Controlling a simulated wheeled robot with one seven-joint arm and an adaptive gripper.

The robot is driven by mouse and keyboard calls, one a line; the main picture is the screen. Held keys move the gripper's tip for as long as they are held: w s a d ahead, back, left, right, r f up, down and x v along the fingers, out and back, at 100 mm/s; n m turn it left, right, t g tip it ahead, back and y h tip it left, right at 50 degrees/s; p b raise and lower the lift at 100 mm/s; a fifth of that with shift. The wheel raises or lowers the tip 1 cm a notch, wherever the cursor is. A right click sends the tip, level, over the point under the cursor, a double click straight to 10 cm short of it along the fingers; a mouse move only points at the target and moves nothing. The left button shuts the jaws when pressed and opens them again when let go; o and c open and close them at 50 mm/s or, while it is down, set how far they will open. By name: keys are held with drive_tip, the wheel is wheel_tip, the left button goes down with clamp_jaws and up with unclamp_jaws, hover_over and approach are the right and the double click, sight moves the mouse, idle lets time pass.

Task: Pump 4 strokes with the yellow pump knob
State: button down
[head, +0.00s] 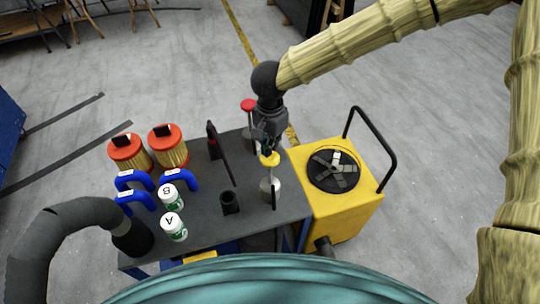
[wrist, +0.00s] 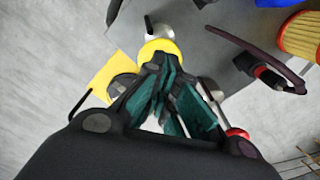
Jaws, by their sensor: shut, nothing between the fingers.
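The yellow pump knob (head: 269,159) tops a silver pump (head: 267,190) standing upright at the right part of the dark table. My gripper (head: 268,150) is directly at the knob, pointing down, with its fingers closed together and empty. In the wrist view the yellow knob (wrist: 158,47) shows just beyond the fingertips (wrist: 164,62). I cannot tell whether the fingertips touch the knob. Part of the knob is hidden behind the fingers.
A second pump with a red knob (head: 248,104) stands behind my gripper. The dark table (head: 205,228) also holds orange-topped filters (head: 168,145), blue handles (head: 183,180), white bottles (head: 172,227) and a small black cup (head: 230,202). A yellow machine (head: 330,205) stands close on the right.

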drive_tip(key=shift+r, duration=0.1)
idle(0.5)
wheel_tip(320, 180, up, 6)
drive_tip(key=shift+f, duration=0.1)
idle(0.6)
idle(0.3)
